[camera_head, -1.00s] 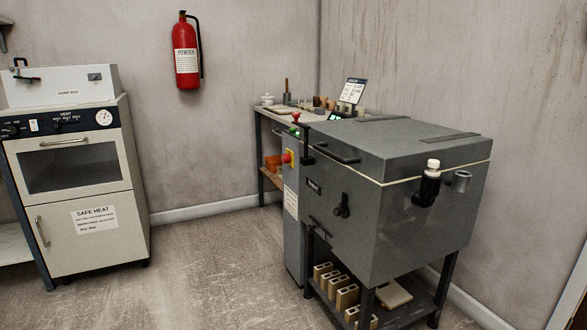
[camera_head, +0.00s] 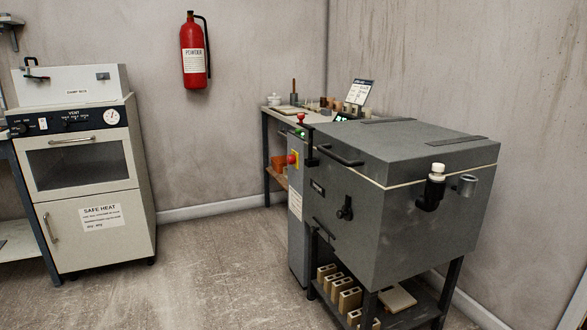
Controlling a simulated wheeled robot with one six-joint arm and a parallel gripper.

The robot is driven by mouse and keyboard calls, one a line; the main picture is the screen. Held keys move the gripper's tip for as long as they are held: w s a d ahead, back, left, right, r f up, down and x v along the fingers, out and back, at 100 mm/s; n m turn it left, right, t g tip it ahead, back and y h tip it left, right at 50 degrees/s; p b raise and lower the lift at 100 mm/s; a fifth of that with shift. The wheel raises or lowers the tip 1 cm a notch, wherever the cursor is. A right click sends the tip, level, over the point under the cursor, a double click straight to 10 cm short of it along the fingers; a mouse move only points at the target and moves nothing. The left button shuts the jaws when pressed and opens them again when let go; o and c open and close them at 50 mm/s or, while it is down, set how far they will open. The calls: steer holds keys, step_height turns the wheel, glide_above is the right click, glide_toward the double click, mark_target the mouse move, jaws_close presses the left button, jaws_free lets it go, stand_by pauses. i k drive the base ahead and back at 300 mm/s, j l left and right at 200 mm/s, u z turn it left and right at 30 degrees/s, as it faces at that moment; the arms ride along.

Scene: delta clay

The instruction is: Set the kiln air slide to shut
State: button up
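The grey kiln (camera_head: 405,215) stands on a dark stand at the right, with its lid down. A black knob or lever (camera_head: 345,209) sits on its front face. A thin dark bar (camera_head: 324,230) lies low on the same face, to the left of the knob. I cannot tell for sure which fitting is the air slide, nor read its setting. A black and white fitting (camera_head: 432,187) sticks out of the kiln's right side beside a grey cylinder (camera_head: 467,185). My gripper is not in view.
A cream oven cabinet (camera_head: 95,235) stands at the left. A red extinguisher (camera_head: 194,50) hangs on the back wall. A workbench (camera_head: 285,112) with small items is behind the kiln. Pale bricks (camera_head: 348,299) rest on the kiln's lower shelf. The floor (camera_head: 205,270) between cabinet and kiln is clear.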

mark_target(319, 229)
steer(key=k, duration=0.15)
steer(key=i+j+z, duration=0.5)
steer(key=i+j, duration=0.2)
steer(key=i+j+z, duration=0.2)
steer(key=j, duration=0.25)
steer(key=i+j+z, duration=0.25)
steer(key=i+j, duration=0.15)
steer(key=j, duration=0.1)
